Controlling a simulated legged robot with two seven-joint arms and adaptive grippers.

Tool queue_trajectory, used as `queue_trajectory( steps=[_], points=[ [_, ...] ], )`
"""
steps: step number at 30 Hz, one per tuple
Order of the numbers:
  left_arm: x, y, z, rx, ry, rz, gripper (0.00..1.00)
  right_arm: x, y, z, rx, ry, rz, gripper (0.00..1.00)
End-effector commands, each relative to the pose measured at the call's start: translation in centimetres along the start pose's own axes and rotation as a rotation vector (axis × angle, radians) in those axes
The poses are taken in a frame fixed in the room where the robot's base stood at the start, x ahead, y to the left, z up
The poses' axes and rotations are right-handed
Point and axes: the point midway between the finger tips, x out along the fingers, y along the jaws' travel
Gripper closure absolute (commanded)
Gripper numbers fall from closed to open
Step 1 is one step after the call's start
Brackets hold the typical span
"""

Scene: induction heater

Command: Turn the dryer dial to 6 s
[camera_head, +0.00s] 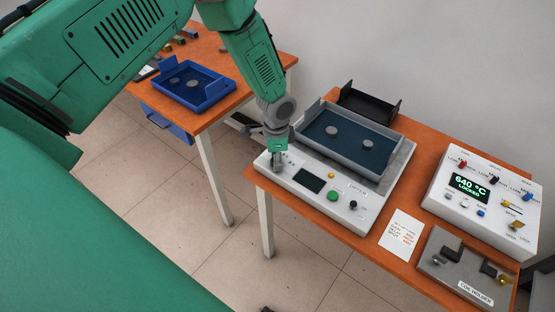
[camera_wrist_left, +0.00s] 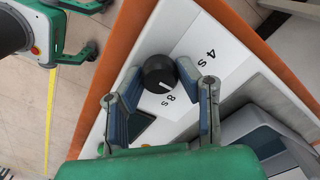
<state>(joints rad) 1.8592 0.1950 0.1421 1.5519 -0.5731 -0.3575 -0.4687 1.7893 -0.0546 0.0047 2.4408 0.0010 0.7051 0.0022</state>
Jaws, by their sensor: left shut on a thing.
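The black dryer dial (camera_wrist_left: 159,73) sits on the white dryer panel, with printed labels "4 s" and "8 s" beside it. Its white mark points toward the "8 s" side; no "6 s" label is visible. My left gripper (camera_wrist_left: 157,76) is shut on the dial, with one finger on each side. In the head view, my left gripper (camera_head: 277,162) reaches down to the left corner of the dryer (camera_head: 318,203) and hides the dial. My right gripper (camera_wrist_left: 90,30) shows at the upper left of the wrist view, fingers apart and empty.
The dryer has a dark screen (camera_head: 309,180), a green button (camera_head: 333,195), a black knob (camera_head: 353,204) and a grey tray (camera_head: 398,148) with two discs. A control box (camera_head: 466,187) reading 640 °C and a coil holder (camera_head: 440,268) stand right. A blue tray (camera_head: 222,92) is on the other table.

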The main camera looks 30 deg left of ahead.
Motion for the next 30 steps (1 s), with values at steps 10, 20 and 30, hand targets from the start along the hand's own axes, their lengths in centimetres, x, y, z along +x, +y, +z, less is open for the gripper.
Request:
queue_trajectory(
  steps=[10, 20, 30],
  points=[
    [0.1, 0.1, 0.2, -0.002, -0.005, 0.003, 0.51, 0.0, 0.0, 0.0, 0.000, 0.000, 0.000, 0.60],
    [-1.2, 0.0, 0.0, -0.001, 0.000, 0.000, 0.51, -0.1, 0.0, 0.3, 0.000, 0.003, 0.000, 0.60],
    [-8.2, -0.2, 0.1, -0.003, 0.000, 0.000, 0.51, -0.1, 0.0, 0.3, 0.000, 0.003, 0.000, 0.60]
  ],
)
